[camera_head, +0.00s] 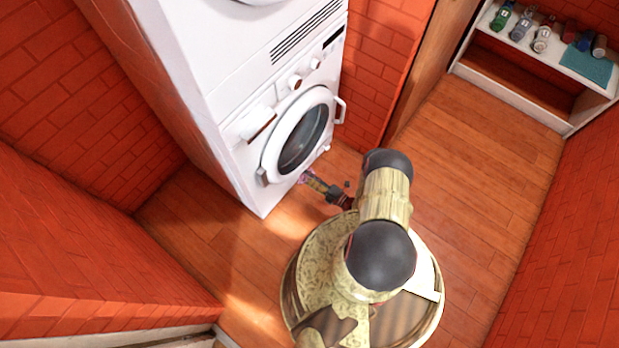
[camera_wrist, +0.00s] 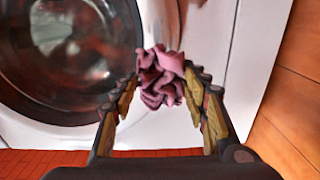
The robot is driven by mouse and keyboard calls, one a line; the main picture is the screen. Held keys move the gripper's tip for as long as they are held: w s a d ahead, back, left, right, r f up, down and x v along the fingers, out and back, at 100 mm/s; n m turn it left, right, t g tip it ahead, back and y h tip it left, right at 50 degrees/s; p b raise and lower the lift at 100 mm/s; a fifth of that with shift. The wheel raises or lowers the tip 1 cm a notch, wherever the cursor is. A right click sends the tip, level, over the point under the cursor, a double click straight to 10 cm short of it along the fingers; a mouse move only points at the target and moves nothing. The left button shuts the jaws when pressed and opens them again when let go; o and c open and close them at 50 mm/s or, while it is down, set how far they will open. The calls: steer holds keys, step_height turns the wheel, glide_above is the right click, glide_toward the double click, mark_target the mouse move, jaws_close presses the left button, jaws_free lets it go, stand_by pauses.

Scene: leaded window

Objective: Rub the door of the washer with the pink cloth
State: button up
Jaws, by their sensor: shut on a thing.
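The washer (camera_head: 235,120) is white and stands against the brick wall. Its round door (camera_head: 318,93) has a white ring and dark glass, and it looks shut; it fills the left of the wrist view (camera_wrist: 65,60). My gripper (camera_head: 310,179) is low in front of the door's lower edge. The crumpled pink cloth (camera_wrist: 162,78) is between its fingertips (camera_wrist: 160,88), and the gripper is shut on it. In the wrist view the cloth overlaps the right edge of the door ring. I cannot tell whether it touches the door.
A second white machine (camera_head: 262,2) sits above the washer. A low white shelf (camera_head: 490,75) with several bottles and a teal cloth (camera_head: 586,66) stands at the upper right. Brick walls (camera_head: 90,250) close in at left and right. The wooden floor (camera_head: 470,160) to the right is clear.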

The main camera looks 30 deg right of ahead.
mark_target(314, 172)
steer(key=shift+x, duration=1.15)
steer(key=shift+d, duration=0.1)
steer(key=shift+w+d, duration=0.35)
steer(key=shift+d, duration=0.45)
steer(key=shift+w+d, duration=0.3)
steer(key=shift+d, duration=0.55)
steer(key=shift+w+d+r, duration=0.1)
steer(key=shift+w+d, duration=0.3)
steer(key=shift+d, duration=0.4)
steer(key=shift+w+d, duration=0.35)
steer(key=shift+d, duration=0.7)
steer(key=shift+c, duration=0.4)
steer(key=shift+s+a, duration=0.25)
steer(key=shift+a, duration=0.4)
steer(key=shift+s+a, duration=0.25)
steer(key=shift+a, duration=0.4)
steer(key=shift+s+a, duration=0.3)
steer(key=shift+a, duration=0.35)
steer(key=shift+s+a, duration=0.25)
steer(key=shift+a, duration=0.65)
steer(key=shift+s+a, duration=0.3)
steer(key=shift+a, duration=0.55)
